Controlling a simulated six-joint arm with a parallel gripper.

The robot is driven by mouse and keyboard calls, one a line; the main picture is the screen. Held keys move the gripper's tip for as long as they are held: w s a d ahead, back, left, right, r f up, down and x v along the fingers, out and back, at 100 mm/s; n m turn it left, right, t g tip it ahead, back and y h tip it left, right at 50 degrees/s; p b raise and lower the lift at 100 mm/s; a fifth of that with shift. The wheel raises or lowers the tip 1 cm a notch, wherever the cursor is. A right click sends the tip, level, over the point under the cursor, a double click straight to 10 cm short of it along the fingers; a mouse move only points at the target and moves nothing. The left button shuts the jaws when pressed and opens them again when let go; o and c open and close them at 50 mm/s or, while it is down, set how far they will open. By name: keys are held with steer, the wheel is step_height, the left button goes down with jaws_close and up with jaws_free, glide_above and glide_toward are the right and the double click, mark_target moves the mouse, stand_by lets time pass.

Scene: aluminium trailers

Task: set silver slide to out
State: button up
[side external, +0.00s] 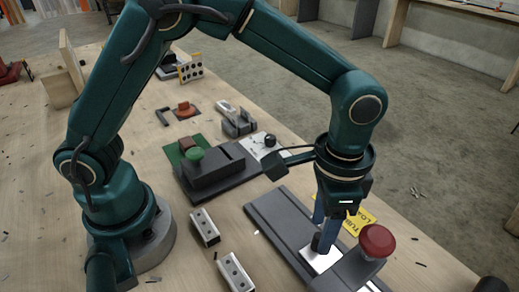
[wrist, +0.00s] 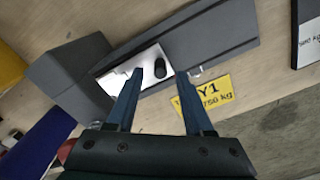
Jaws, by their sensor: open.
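The silver slide is a bright plate (side external: 322,258) set in a dark grey rail; the plate also shows in the wrist view (wrist: 118,80). A short dark knob (wrist: 160,66) stands on it. My gripper (side external: 323,243) points down over the slide with its blue fingers apart. In the wrist view my gripper (wrist: 160,74) has one fingertip on each side of the knob, with gaps visible. I cannot tell how low the fingertips are against the knob. The dark rail (side external: 270,214) extends away on one side of the plate, and a grey block (side external: 350,268) stands at the other.
A red mushroom button (side external: 377,240) tops the grey block close to my gripper. A yellow label (side external: 358,219) lies beside the rail. Two small silver blocks (side external: 205,226) (side external: 235,270) stand left.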

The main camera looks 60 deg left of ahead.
mark_target(319, 235)
steer(key=shift+f, duration=1.6)
jaws_close()
steer(key=shift+a, duration=0.1)
